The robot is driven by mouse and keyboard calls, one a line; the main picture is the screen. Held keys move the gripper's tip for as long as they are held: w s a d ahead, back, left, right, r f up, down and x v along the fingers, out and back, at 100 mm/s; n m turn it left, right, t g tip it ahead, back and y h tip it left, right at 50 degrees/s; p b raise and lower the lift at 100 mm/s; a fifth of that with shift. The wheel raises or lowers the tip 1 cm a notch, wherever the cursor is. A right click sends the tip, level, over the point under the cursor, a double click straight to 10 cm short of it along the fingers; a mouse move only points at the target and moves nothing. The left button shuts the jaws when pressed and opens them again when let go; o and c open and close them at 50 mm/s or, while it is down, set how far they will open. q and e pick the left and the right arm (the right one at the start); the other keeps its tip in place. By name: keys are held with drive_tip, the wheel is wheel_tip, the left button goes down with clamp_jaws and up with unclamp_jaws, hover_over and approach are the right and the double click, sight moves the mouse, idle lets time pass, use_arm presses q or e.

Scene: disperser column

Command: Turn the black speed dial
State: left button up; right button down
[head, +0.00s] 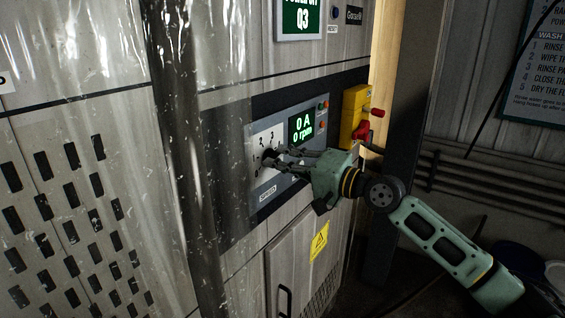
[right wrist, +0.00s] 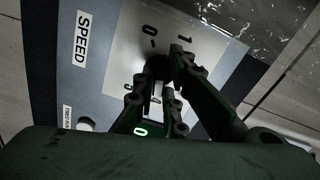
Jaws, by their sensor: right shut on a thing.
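The black speed dial (head: 268,157) sits on a pale numbered plate on the grey control panel (head: 264,196). It shows as a dark knob in the right wrist view (right wrist: 157,66), partly hidden by the fingers. My right gripper (head: 278,160) reaches in from the right and is shut on the dial. In the right wrist view its fingers (right wrist: 163,70) lie on either side of the knob, near the scale numbers. The green display (head: 302,128) beside the dial reads 0 A and 0 rpm. My left gripper is not in view.
A yellow box with a red handle (head: 376,113) is mounted right of the panel, close to my right arm. Clear plastic strips (head: 178,120) hang at the left. A cabinet door with a yellow warning label (head: 319,241) is below. Pipes run along the right wall.

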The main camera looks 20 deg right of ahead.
use_arm(q)
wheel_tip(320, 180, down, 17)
drive_tip(key=b, duration=1.7)
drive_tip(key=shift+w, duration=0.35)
use_arm(e)
drive_tip(key=m, duration=3.2)
drive_tip(key=shift+w+d+f, duration=0.1)
drive_tip(key=shift+w+d, duration=0.1)
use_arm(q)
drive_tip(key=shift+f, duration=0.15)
use_arm(e)
drive_tip(key=c, duration=1.8)
unclamp_jaws()
drive_tip(key=shift+d, duration=0.1)
